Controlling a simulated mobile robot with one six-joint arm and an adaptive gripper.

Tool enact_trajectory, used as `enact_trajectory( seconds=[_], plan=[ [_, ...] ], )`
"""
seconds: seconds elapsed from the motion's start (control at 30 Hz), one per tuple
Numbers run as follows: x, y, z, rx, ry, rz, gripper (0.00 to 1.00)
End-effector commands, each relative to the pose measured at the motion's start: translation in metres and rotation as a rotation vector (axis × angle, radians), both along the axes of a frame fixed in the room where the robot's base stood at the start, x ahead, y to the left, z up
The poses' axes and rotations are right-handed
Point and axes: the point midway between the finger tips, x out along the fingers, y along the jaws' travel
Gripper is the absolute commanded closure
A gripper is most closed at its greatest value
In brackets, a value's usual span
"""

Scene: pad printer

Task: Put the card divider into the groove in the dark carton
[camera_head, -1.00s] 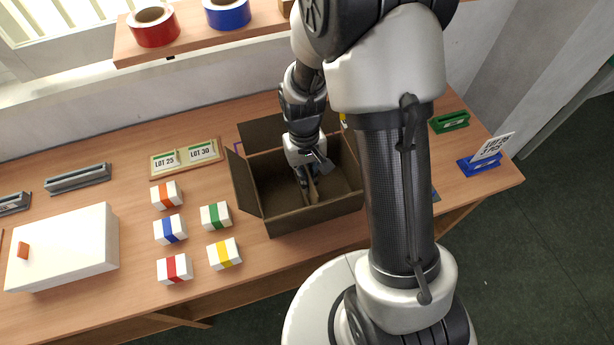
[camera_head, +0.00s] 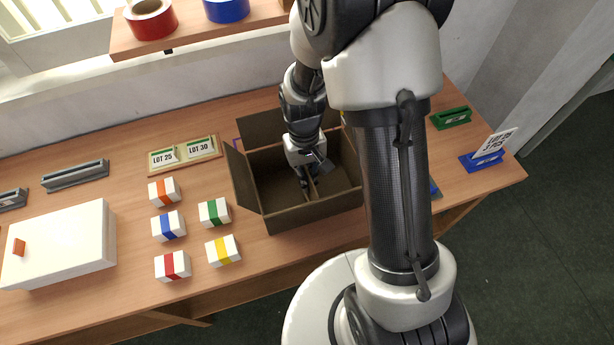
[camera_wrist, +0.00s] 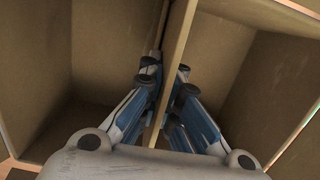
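The dark carton (camera_head: 318,214) stands open on the table with its flaps out. My gripper (camera_head: 306,186) reaches down inside it. In the wrist view the tan card divider (camera_wrist: 176,55) stands on edge between the two fingertips of my gripper (camera_wrist: 167,76), which lie close against its two faces. A narrow dark upright slot, seemingly the groove (camera_wrist: 160,25), shows on the carton wall just left of the divider. The divider's lower edge is hidden, so I cannot tell whether it sits in the groove. In the head view only a small strip of the divider shows.
Several white boxes with coloured bands (camera_head: 214,213) lie left of the carton. A white case (camera_head: 62,250) is farther left. A board with lot cards (camera_head: 184,153) lies behind the boxes. Green (camera_head: 451,118) and blue (camera_head: 482,161) holders stand at the right.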

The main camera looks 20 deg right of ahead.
Motion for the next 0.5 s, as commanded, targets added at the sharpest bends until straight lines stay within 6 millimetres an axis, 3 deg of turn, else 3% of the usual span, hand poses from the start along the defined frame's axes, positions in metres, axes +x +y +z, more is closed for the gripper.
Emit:
enact_trajectory(
  seconds=[0.5],
  plan=[
    [0.000, 0.000, -0.017, 0.000, 0.001, 0.000, 1.00]
  ],
)
